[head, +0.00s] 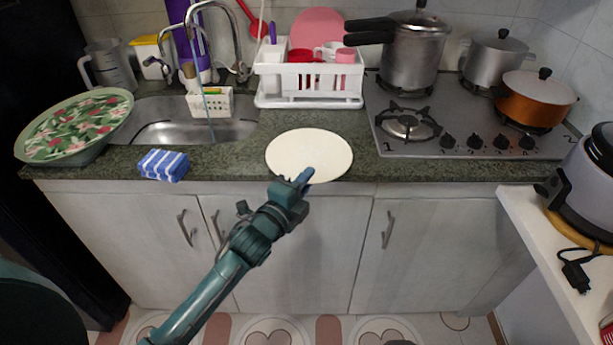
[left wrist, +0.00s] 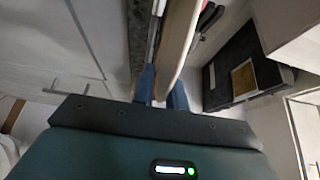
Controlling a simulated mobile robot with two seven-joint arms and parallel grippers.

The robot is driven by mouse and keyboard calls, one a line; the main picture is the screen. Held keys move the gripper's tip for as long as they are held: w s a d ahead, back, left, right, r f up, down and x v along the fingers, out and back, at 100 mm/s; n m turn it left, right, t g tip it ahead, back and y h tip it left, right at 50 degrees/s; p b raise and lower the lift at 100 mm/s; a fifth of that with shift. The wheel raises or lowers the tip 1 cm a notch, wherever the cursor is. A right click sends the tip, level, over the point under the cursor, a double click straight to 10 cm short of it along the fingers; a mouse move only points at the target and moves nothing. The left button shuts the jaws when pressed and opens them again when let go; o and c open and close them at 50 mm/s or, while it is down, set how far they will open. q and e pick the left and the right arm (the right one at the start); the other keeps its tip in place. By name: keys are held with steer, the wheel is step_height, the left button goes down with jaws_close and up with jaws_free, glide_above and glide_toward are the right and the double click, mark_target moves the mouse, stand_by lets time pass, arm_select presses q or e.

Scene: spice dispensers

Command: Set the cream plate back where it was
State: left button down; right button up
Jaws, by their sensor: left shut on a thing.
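The cream plate (head: 309,150) is a round, pale disc in front of the dish rack, over the front part of the counter. My left gripper (head: 304,177) reaches up from below and is shut on the plate's near edge. In the left wrist view the plate (left wrist: 178,45) shows nearly edge-on, with its rim between the blue fingertips (left wrist: 162,90). I cannot tell for sure whether its underside touches the counter. My right gripper is in neither view.
The white dish rack (head: 310,101) with cups stands behind the plate. A blue striped sponge (head: 163,165) and a floral platter (head: 75,125) are to the left by the sink (head: 195,132). The stove (head: 470,135) with pots is to the right.

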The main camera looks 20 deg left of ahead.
arm_select(q)
step_height(320, 180, up, 8)
steer(key=shift+r+p, duration=0.1)
steer(key=shift+p, duration=0.3)
steer(key=shift+r, duration=0.3)
steer(key=shift+s+r, duration=0.1)
steer(key=shift+s, duration=0.05)
steer(key=s+a+n+y+p, duration=0.1)
steer(key=s+a+y, duration=0.1)
steer(key=s, duration=0.6)
steer(key=s+a+f+n+y+p, duration=0.1)
steer(key=s+y, duration=0.1)
steer(key=s, duration=0.5)
steer(key=shift+s+a+f+n+t, duration=0.3)
steer(key=shift+s+a+n, duration=0.05)
steer(key=shift+n, duration=0.05)
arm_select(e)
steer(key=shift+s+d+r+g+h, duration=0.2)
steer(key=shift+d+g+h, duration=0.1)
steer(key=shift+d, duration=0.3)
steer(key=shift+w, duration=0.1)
